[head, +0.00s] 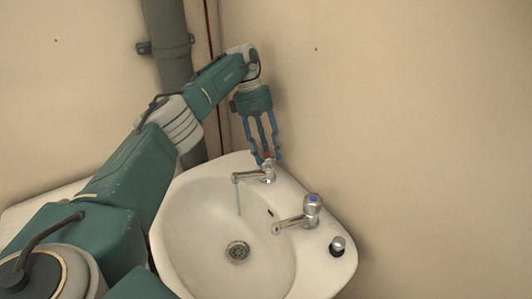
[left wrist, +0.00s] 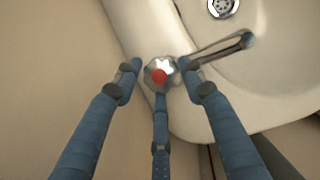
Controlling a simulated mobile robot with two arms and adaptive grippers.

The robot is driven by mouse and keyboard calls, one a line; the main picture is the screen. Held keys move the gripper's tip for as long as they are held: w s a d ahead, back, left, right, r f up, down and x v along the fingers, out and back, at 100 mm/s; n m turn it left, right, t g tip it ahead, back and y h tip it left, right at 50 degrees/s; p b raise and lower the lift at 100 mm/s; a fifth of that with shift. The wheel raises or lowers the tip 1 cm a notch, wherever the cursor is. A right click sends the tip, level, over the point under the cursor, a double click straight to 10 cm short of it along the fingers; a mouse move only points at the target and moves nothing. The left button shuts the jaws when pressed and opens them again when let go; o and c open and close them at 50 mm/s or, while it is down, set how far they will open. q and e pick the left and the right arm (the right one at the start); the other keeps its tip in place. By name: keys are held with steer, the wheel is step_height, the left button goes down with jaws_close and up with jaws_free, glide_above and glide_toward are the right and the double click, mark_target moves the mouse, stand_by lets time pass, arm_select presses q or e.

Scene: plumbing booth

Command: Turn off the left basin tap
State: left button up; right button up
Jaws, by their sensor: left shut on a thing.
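The left basin tap (head: 262,172) is chrome with a red-marked top. A thin stream of water (head: 238,198) runs from its spout into the basin. My left gripper (head: 266,160) comes down from above with its blue fingers shut around the tap's head. In the left wrist view the tap head (left wrist: 160,75), with its red dot, sits between the three fingertips (left wrist: 158,80). The spout (left wrist: 222,46) points up and right there. My right gripper does not show.
The white basin (head: 190,215) is in the corner. A second tap with a blue mark (head: 312,204) stands to the right, with a black and chrome plug (head: 338,244) beyond it. A grey-green pipe (head: 172,50) runs up the wall behind my arm.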

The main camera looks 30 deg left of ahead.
mark_target(268, 154)
arm_select(q)
steer(key=shift+s+d, duration=0.1)
steer(key=shift+d, duration=0.15)
steer(key=o, duration=1.1)
steer(key=shift+s+d+r, duration=0.1)
steer(key=shift+r, duration=0.05)
steer(key=shift+r, duration=0.15)
step_height(268, 154, up, 10)
steer(key=shift+f, duration=0.15)
